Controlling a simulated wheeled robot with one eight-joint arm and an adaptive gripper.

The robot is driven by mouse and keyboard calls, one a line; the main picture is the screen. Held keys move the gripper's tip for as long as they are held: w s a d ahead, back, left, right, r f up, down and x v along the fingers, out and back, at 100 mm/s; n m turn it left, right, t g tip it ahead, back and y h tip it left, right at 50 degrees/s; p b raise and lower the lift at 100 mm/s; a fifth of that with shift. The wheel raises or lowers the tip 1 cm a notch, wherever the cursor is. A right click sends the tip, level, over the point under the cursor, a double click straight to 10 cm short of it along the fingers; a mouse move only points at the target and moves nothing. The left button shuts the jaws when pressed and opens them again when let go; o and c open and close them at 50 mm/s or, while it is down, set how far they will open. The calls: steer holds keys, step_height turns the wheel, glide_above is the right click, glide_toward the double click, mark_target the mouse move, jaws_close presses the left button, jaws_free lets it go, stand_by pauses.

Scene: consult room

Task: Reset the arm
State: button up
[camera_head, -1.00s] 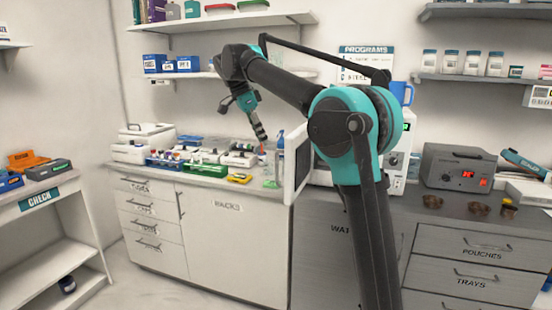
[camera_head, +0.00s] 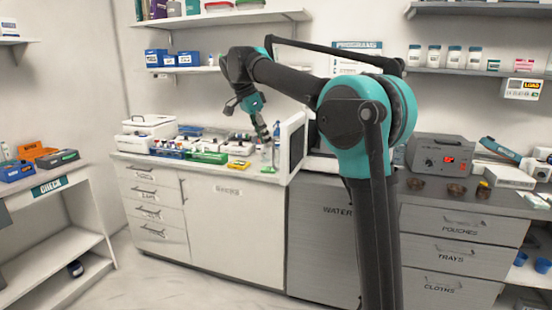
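My arm rises from the bottom right of the head view, bends at a teal elbow, and reaches left over the white counter. My gripper (camera_head: 264,134) hangs at its end, pointing down above the counter (camera_head: 262,176), close to a clear bottle (camera_head: 276,137). The gripper is small and dark in the view, and its fingers cannot be made out as open or shut. I see nothing clearly held in it.
A white appliance with an open door (camera_head: 291,147) stands right of the gripper, partly behind my arm. Racks, a green tray (camera_head: 207,157) and a yellow item (camera_head: 238,165) crowd the counter. A shelf (camera_head: 190,70) with blue bins is above. Clear floor lies front left.

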steer(key=s+d+f+n+y, duration=0.1)
steer(key=s+d+f+n, duration=0.3)
steer(key=d+f, duration=0.5)
steer(key=s+d+f+n+y, duration=0.1)
steer(key=s+d+f+n, duration=0.2)
steer(key=s+d+f, duration=0.55)
steer(key=s+d+f+n+t+y, duration=0.1)
steer(key=s+d+f+n, duration=0.1)
steer(key=s+f, duration=0.6)
steer(key=s+d+f+n+t, duration=0.1)
steer(key=s+d+f+n, duration=0.2)
steer(key=s+f, duration=0.5)
step_height(320, 180, down, 4)
steer(key=shift+s+d+r+n+t+y, duration=0.15)
steer(key=shift+d+n+t+y, duration=0.15)
steer(key=shift+n+y, duration=0.15)
